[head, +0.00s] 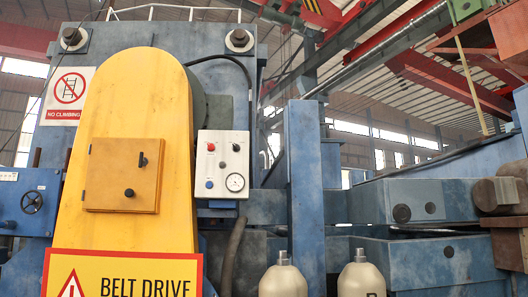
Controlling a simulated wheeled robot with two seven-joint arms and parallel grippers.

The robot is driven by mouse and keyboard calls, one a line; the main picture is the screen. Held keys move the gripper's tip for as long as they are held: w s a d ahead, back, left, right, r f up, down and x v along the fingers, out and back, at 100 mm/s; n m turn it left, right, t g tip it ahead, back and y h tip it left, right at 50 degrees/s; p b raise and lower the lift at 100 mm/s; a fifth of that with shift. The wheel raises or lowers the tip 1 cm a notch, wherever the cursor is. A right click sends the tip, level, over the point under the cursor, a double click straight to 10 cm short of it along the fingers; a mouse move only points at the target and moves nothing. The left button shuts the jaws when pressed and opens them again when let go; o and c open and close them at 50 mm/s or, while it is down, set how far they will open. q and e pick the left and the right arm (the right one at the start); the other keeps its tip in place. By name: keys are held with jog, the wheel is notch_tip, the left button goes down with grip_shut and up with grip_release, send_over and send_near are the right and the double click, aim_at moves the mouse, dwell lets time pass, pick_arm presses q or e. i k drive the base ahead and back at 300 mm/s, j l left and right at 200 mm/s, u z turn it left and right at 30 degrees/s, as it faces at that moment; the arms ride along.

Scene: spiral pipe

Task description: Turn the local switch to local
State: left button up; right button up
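A white control panel (221,165) is mounted upright just right of the yellow belt-drive guard. It carries a red button (211,147), a blue button (209,184), a small dark knob (236,147) and a round white dial (235,182). A yellow box (108,174) on the guard has a black knob (129,192) and a black handle (142,160). The labels are too small to read, so I cannot tell which control is the local switch or how it is set.
The large yellow guard (130,85) fills the left middle, with a belt drive warning sign (125,277) below. A no-climbing sign (68,95) hangs at left. A blue post (304,170) stands right of the panel. A dark hose (231,258) hangs under it. Blue machinery (420,200) fills the right.

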aim_at(236, 147)
jog(key=i+l, duration=0.45)
jog(key=l, duration=0.2)
jog(key=i+l+z, duration=0.1)
jog(key=i+l, duration=0.4)
jog(key=l, duration=0.15)
